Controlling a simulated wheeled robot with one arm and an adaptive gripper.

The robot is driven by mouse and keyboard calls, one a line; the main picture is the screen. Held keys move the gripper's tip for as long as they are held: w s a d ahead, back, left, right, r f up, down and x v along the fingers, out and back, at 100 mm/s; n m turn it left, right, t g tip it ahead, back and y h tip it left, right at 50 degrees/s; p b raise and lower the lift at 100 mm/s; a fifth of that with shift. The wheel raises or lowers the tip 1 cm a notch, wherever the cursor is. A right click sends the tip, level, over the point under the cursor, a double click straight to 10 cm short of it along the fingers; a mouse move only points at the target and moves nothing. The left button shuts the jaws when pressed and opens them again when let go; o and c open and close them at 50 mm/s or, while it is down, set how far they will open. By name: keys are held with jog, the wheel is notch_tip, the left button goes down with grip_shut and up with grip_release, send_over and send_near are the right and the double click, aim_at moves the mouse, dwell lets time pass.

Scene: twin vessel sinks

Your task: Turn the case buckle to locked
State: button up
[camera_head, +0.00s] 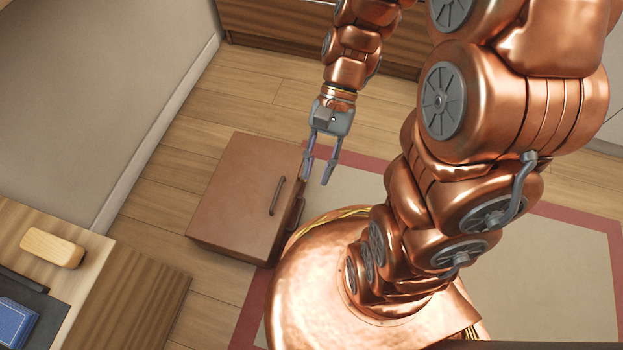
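A brown case (232,190) stands on the wood floor, its right side by the edge of the rug. A dark bar-shaped fitting (277,196) lies on its top near the right edge. Another dark fitting (297,214) shows on its right side, partly hidden behind my base. I cannot tell for sure which fitting is the buckle, nor its lock state. My gripper (316,180) points down beside the case's upper right corner. Its two fingers are apart with nothing visible between them. Whether a finger touches the case is unclear.
A beige rug with a red border (575,235) lies under my copper base. A wooden counter (95,262) at the lower left holds a tan block (52,248) and a blue item (14,322). A wooden cabinet (275,28) stands at the back. Floor left of the case is clear.

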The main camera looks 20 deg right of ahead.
jog(key=w+d+f+m+t+y+b, duration=0.25)
jog(key=w+f+m+y, duration=0.25)
jog(key=w+f+m, duration=0.4)
jog(key=w+d+f+m+t+y+b, duration=0.1)
jog(key=w+f+m+t+y, duration=0.2)
jog(key=w+f+m+y, duration=0.5)
jog(key=d+f+m+t+h+b, duration=0.1)
jog(key=d+f+m+t, duration=0.1)
jog(key=f+m, duration=0.4)
jog(key=s+d+f+m+t+h+b, duration=0.1)
jog(key=d+f+m+t, duration=0.2)
jog(key=f, duration=0.9)
jog(key=s+d+f+m+t+h, duration=0.1)
jog(key=d+f+m+t+h, duration=0.1)
jog(key=f+m+t, duration=0.4)
jog(key=shift+s+d+f+m+t+b, duration=0.1)
jog(key=shift+d+f+m+t+b, duration=0.2)
jog(key=shift+f+m, duration=0.6)
jog(key=shift+s+d+f+m+g+b, duration=0.1)
jog(key=shift+d+f+m, duration=0.3)
jog(key=shift+f+m, duration=0.45)
jog(key=shift+w+a+b, duration=0.3)
jog(key=shift+w+a, duration=0.05)
jog(key=b+x, duration=0.2)
jog(key=x, duration=0.3)
jog(key=shift+w+a, duration=0.2)
jog(key=shift+a, duration=0.05)
jog(key=shift+w+a+b, duration=0.35)
jog(key=shift+a+b, duration=0.05)
jog(key=shift+a, duration=0.05)
